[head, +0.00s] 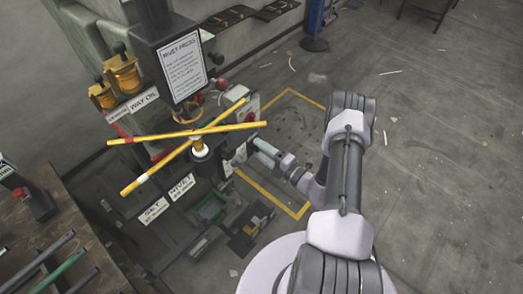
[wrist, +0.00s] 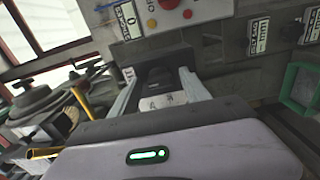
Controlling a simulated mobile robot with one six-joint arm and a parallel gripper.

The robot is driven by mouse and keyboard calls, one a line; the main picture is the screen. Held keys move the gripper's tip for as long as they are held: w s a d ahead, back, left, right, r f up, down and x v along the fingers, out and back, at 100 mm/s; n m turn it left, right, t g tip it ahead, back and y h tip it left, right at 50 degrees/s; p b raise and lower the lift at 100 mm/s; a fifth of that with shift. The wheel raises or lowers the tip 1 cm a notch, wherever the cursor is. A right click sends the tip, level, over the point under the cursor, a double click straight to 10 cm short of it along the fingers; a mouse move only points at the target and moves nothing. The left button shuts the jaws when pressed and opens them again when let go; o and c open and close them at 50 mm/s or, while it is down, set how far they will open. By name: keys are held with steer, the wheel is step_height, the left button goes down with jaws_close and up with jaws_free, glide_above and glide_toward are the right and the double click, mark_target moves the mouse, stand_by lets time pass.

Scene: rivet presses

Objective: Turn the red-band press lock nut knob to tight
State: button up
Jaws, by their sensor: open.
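The press (head: 165,45) stands at the upper left of the head view, with a sign reading RIVET PRESS and a red band (head: 122,128) at its left side. My gripper (head: 240,152) is at the right side of the press, beside its lower part. In the wrist view my gripper (wrist: 158,88) is open, its two pale fingers spread apart. A dark block-like part (wrist: 155,75) shows between and beyond the fingers. A small pale label lies just left of it. I cannot tell surely whether this is the lock nut knob, or whether the fingers touch it.
Yellow crossed handle bars (head: 185,135) stick out over the press front. A control panel (wrist: 165,15) with red and yellow buttons is above the fingers in the wrist view. A green-edged tray (head: 210,207) lies below the press. Floor at right is mostly clear.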

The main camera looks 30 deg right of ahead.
steer(key=p+v, duration=0.3)
steer(key=v, duration=1.4)
steer(key=shift+s+p, duration=0.2)
steer(key=shift+p, duration=0.1)
